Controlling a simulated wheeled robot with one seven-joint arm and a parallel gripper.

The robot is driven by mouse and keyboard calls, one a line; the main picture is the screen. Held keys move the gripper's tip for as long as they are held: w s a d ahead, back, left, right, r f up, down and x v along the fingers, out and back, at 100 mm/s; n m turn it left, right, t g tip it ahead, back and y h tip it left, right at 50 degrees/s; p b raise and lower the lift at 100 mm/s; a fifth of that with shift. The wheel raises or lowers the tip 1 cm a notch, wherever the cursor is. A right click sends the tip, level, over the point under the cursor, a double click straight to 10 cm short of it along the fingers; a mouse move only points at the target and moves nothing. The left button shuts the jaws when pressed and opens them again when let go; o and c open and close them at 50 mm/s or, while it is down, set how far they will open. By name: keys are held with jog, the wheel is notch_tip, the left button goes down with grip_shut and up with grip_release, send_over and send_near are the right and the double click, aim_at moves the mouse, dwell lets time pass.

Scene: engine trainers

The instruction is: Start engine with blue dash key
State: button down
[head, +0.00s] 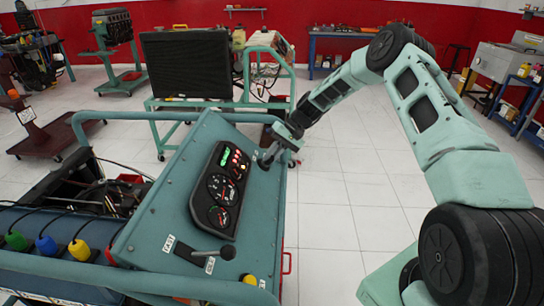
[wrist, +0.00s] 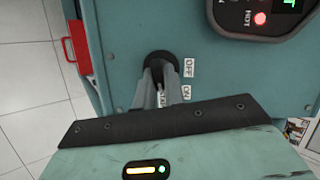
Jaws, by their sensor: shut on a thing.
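The blue dash (head: 165,215) is a sloped teal panel on a wheeled engine stand. Its black round key switch (wrist: 160,57) shows in the wrist view, beside white labels "OFF" (wrist: 188,67) and "ON" (wrist: 187,92). My gripper (wrist: 160,78) is shut on the key at this switch; the fingers hide nearly all of the key, so its angle cannot be told. In the head view my gripper (head: 267,158) reaches the dash's upper right edge, right of the gauges. The black gauge cluster (head: 219,190) has green and red lights lit.
A black lever (head: 205,255) and a yellow knob (head: 249,280) are low on the dash. Teal rails (head: 150,285) run along the stand's near side. A radiator on a green cart (head: 187,65) stands behind. White tiled floor (head: 345,215) is clear to the right.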

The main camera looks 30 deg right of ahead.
jog(key=shift+s+a+f, duration=0.2)
jog(key=shift+s+f, duration=0.05)
jog(key=shift+f, duration=0.1)
jog(key=c, duration=1.5)
grip_release()
jog(key=shift+w+a+r, duration=0.15)
jog(key=shift+w+r, duration=0.05)
jog(key=shift+w, duration=0.05)
jog(key=shift+d+r, duration=0.1)
jog(key=shift+d, duration=0.15)
jog(key=shift+d+r, duration=0.15)
jog(key=shift+d, duration=0.1)
jog(key=b+v, duration=0.3)
jog(key=v, duration=1.3)
jog(key=shift+d+r, duration=0.1)
jog(key=shift+r, duration=0.2)
